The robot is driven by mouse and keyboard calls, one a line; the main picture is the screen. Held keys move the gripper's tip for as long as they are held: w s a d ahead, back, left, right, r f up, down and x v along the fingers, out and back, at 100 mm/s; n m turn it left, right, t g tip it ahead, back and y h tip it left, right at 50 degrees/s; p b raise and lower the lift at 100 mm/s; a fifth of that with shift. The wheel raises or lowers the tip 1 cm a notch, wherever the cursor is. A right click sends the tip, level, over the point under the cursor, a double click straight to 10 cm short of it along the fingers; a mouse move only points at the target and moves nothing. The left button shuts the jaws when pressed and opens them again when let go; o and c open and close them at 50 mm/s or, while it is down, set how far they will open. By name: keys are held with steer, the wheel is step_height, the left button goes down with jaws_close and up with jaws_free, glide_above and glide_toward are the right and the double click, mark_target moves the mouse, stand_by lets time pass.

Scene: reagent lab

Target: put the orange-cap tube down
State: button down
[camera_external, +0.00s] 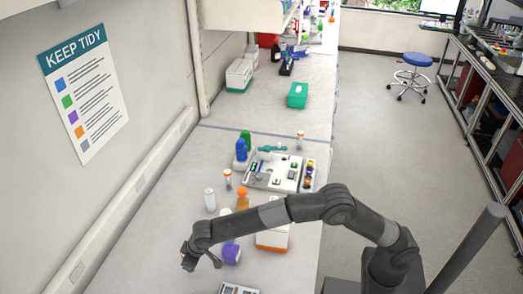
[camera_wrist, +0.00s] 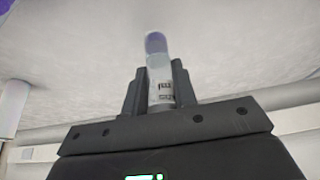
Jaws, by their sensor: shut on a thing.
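My gripper (camera_external: 203,264) is low at the left part of the near bench in the external view. In the wrist view my gripper (camera_wrist: 158,88) is shut on a clear, labelled tube (camera_wrist: 160,83), which sticks out beyond the fingertips. Its visible end looks purple-blue; no orange cap shows on it, and its other end is hidden between the fingers. In the external view I cannot make out the held tube. Two small white tubes with orange-red caps stand upright on the bench, one left of the white tray (camera_external: 228,179) and one behind it (camera_external: 300,140).
An orange bottle (camera_external: 243,198), a white bottle (camera_external: 210,200), a blue bottle (camera_external: 241,151) and an orange-white box (camera_external: 273,239) stand nearby. The white tray (camera_external: 250,183) holds small items. Bare bench lies left of the bottles.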

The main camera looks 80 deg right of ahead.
steer(key=shift+f, duration=1.25)
steer(key=shift+f, duration=0.15)
steer(key=c, duration=1.1)
jaws_free()
steer(key=shift+o, duration=0.2)
steer(key=v, duration=1.2)
